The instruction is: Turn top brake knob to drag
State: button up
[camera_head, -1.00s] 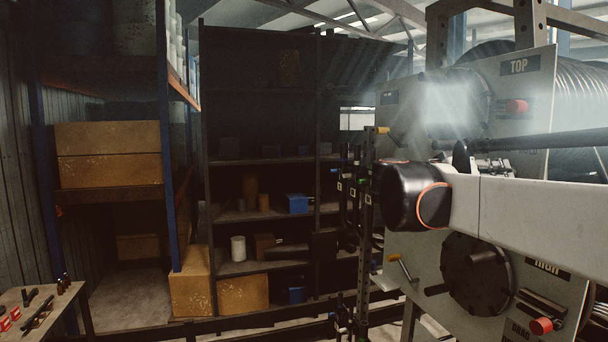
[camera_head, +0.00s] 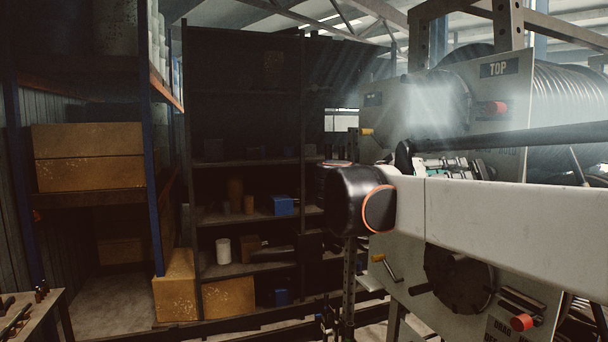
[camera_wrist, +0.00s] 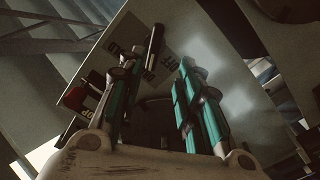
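The upper grey panel marked TOP (camera_head: 499,69) stands at the right in the head view. A red knob (camera_head: 497,107) sticks out below its sign. A tilted pale panel (camera_wrist: 215,55) lies beyond the fingers, with a red knob (camera_wrist: 75,97) and a dark bar (camera_wrist: 153,46) left of centre. Its lettering is only partly readable. I cannot tell the brake knob's setting.
A lower panel carries a round dark hub (camera_head: 460,280), a red knob (camera_head: 522,322) and a DRAG label. A long dark bar (camera_head: 520,137) crosses in front of the upper panel. Shelves (camera_head: 250,215) stand behind, and a bench (camera_head: 30,312) is at lower left.

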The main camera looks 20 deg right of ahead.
jog(key=a, duration=0.1)
jog(key=s+a, duration=0.1)
jog(key=a, duration=0.3)
jog(key=shift+s+a, duration=0.15)
jog(key=shift+s, duration=0.1)
jog(key=s+a+f+n+t+y+b, duration=0.1)
jog(key=s+f+n+y+b, duration=0.45)
jog(key=f, duration=1.05)
jog(key=a+f+t+y+b, duration=0.1)
jog(key=f+y+b, duration=0.1)
jog(key=f+b, duration=1.1)
jog(key=s+a+f+n+t+y+b, duration=0.1)
jog(key=a+f+b, duration=0.4)
jog(key=f, duration=0.8)
jog(key=s+a+f+n+t+y+b, duration=0.1)
jog(key=s+a+f+y+b, duration=0.3)
jog(key=f, duration=1)
jog(key=s+a+f+n+t+y+b, duration=0.2)
jog(key=a+f+y+b, duration=0.3)
jog(key=f, duration=0.8)
jog(key=s+a+n+b, duration=0.1)
jog(key=a, duration=0.1)
jog(key=shift+a+f, duration=0.15)
jog(key=shift+a, duration=0.25)
jog(key=shift+n+y, duration=0.25)
